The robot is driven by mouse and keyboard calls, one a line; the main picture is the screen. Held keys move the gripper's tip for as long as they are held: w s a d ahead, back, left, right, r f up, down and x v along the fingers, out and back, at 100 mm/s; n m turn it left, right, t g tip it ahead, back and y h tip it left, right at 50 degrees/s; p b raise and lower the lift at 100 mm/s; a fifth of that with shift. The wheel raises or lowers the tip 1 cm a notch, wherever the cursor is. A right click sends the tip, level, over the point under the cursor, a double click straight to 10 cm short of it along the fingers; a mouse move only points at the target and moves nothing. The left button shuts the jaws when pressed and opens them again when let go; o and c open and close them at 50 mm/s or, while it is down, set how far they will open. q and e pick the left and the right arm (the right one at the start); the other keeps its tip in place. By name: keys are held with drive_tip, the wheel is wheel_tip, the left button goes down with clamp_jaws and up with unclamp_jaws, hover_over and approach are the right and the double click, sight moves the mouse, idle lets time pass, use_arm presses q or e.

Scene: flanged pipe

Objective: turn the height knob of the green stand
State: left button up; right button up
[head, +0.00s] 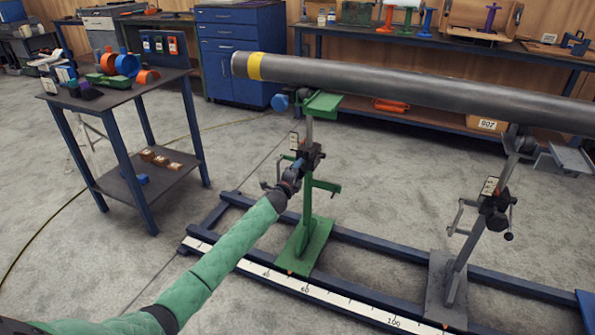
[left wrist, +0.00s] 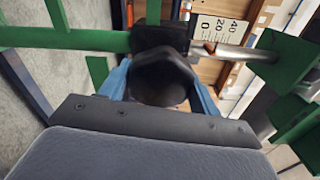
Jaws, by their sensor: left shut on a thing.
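The green stand (head: 306,246) stands on the blue floor frame, with its green head (head: 322,104) under the grey pipe (head: 400,82). A black clamp block sits midway up its post (head: 308,200). In the left wrist view the black height knob (left wrist: 162,78) fills the middle, in front of the green parts of the stand. My left gripper (head: 298,168) reaches the block from the left. In the left wrist view its blue fingers (left wrist: 160,92) lie on both sides of the knob and are shut on it. The knob is mostly hidden in the head view. My right gripper is not in view.
A grey stand (head: 448,290) holds up the pipe further right. A measuring strip (head: 325,296) runs along the frame's near side. A small table (head: 108,98) with tools stands at the left. A blue cabinet (head: 240,55) and a workbench are behind. The left floor is mostly free.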

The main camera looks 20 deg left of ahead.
use_arm(q)
drive_tip(key=n+p, duration=0.1)
drive_tip(key=n, duration=0.1)
drive_tip(key=shift+r+n, duration=0.1)
drive_tip(key=shift+n, duration=0.2)
drive_tip(key=shift+n+p, duration=0.6)
drive_tip(key=shift+n, duration=0.8)
drive_tip(key=shift+a, duration=0.1)
drive_tip(key=o, duration=1)
drive_tip(key=shift+s, duration=0.1)
drive_tip(key=shift+s+a, duration=0.1)
drive_tip(key=shift+s, duration=3.75)
